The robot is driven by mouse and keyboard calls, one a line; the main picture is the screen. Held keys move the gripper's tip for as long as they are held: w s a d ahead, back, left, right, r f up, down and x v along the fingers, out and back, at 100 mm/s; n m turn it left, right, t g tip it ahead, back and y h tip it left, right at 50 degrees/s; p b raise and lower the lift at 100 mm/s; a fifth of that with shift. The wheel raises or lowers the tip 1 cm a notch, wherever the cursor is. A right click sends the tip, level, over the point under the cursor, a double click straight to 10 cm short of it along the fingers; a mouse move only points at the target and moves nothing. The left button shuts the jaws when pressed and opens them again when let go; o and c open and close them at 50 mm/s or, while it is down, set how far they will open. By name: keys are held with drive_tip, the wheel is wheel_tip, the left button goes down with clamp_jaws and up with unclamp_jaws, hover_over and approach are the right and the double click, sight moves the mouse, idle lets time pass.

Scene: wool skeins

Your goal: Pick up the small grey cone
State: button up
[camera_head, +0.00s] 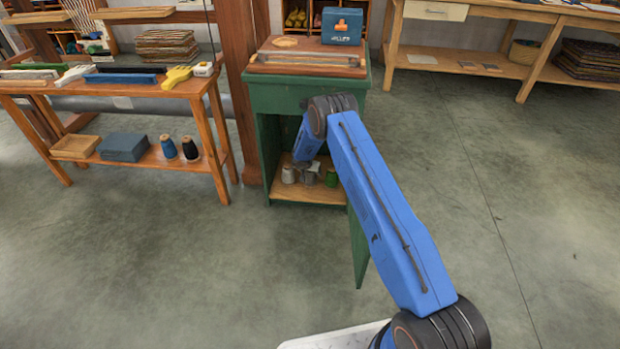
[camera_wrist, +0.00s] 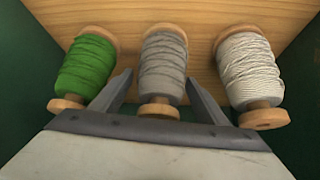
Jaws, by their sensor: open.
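The small grey cone (camera_wrist: 163,68) is a spool of grey yarn on a wooden core, in the middle of the wrist view. It stands between a green spool (camera_wrist: 87,66) on the left and a white spool (camera_wrist: 249,70) on the right. My gripper (camera_wrist: 160,90) is open, with one finger on each side of the grey spool's lower part. I cannot tell whether the fingers touch it. In the head view my arm reaches into the green cabinet (camera_head: 275,100), where the white spool (camera_head: 288,174) and the green spool (camera_head: 332,178) show.
The spools rest on a wooden shelf (camera_wrist: 200,15) between dark green cabinet walls. The green door (camera_head: 357,245) hangs open beside my arm. A wooden bench (camera_head: 110,165) with blue and dark cones stands to the left. The floor on the right is clear.

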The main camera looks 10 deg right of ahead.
drive_tip(key=shift+x, duration=0.75)
drive_tip(key=c, duration=1.3)
drive_tip(key=shift+o, duration=0.2)
drive_tip(key=shift+r, duration=0.1)
